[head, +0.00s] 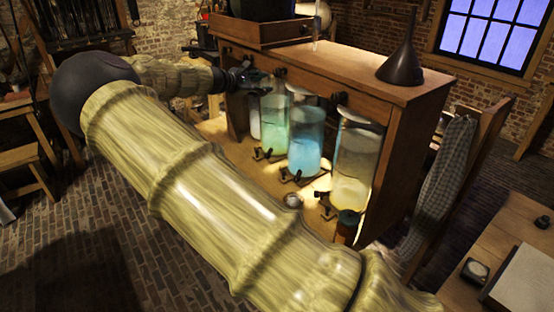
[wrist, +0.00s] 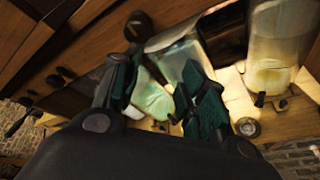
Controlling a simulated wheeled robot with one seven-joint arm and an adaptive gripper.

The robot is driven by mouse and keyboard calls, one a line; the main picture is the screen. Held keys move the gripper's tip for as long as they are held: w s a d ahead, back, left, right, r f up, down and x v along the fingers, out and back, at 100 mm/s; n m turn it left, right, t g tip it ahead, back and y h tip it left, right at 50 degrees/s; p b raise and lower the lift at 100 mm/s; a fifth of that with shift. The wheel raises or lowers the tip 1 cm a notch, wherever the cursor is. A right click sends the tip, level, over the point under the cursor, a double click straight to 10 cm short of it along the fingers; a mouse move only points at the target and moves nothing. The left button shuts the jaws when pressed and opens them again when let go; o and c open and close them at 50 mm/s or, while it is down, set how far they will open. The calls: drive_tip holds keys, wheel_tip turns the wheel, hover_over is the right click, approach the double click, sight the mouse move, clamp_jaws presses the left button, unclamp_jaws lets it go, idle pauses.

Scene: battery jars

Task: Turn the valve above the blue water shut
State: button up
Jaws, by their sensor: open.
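The jar of blue water (head: 306,145) stands in the cabinet's open front, between a green jar (head: 274,130) and a yellow jar (head: 357,170). A dark knob (head: 339,98) sits on the cabinet edge above, between the blue and yellow jars; another (head: 280,72) sits above the green jar. I cannot tell which, if either, is the valve named. My gripper (head: 258,82) is by the upper front of the cabinet, near the green jar's top. In the wrist view its teal fingers (wrist: 160,85) are apart, with pale green-blue jars behind and nothing visibly held.
Small dark taps (head: 295,177) stick out low at the jars' fronts. A dark funnel (head: 402,65) and a wooden tray (head: 262,32) stand on the cabinet (head: 350,62). A grey cloth (head: 440,185) hangs at right. A side table (head: 515,225) is at the lower right.

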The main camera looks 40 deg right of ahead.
drive_tip(key=s+f+y+b, duration=0.1)
drive_tip(key=s+f, duration=0.2)
drive_tip(key=f, duration=0.5)
drive_tip(key=s+f+y+b, duration=0.1)
drive_tip(key=s+f, duration=0.2)
drive_tip(key=f, duration=0.6)
drive_tip(key=s+f+m+y+b, duration=0.1)
drive_tip(key=s+f, duration=0.3)
drive_tip(key=f, duration=0.5)
drive_tip(key=shift+d+f+g+y, duration=0.25)
drive_tip(key=shift+d+g+y, duration=0.05)
drive_tip(key=shift+d+g, duration=0.1)
